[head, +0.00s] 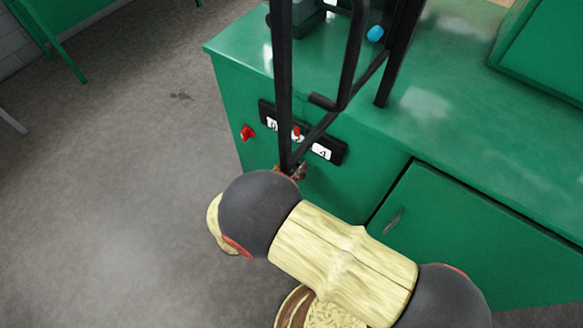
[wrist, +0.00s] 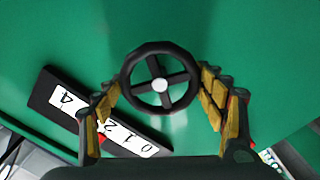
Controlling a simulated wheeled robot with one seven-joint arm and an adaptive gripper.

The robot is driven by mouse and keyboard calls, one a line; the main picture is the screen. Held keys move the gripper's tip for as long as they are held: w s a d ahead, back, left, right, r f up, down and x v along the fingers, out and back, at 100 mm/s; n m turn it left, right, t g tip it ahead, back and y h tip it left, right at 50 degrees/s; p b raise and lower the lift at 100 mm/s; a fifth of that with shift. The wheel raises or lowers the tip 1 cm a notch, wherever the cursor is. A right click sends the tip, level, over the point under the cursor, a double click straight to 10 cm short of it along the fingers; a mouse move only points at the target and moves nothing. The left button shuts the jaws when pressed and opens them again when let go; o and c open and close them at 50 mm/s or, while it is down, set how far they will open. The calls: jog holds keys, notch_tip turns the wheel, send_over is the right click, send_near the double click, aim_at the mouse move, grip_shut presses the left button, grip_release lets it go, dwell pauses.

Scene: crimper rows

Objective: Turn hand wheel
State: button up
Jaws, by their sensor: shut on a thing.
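The hand wheel (wrist: 160,86) is black with spokes and a pale hub, on a green cabinet face in the wrist view. My gripper (wrist: 161,82) has one yellowish finger on each side of the wheel and is shut on its rim. In the head view the wheel is hidden behind my arm, and only a small part of my gripper shows below the scale plate. The black scale plate (head: 303,133) has white number fields and a red pointer (head: 296,132). In the wrist view the plate (wrist: 103,115) lies at the lower left, with 0, 1, 2 and 4 readable.
A red knob (head: 247,132) sits on the cabinet left of the plate. Black bars (head: 352,50) stand in front of the green cabinet (head: 450,140). A blue knob (head: 375,33) shows at the top. The grey floor (head: 120,200) on the left is clear.

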jog(key=shift+d+f, duration=0.1)
jog(key=o, duration=1.2)
jog(key=shift+c, duration=0.2)
jog(key=v, duration=1.2)
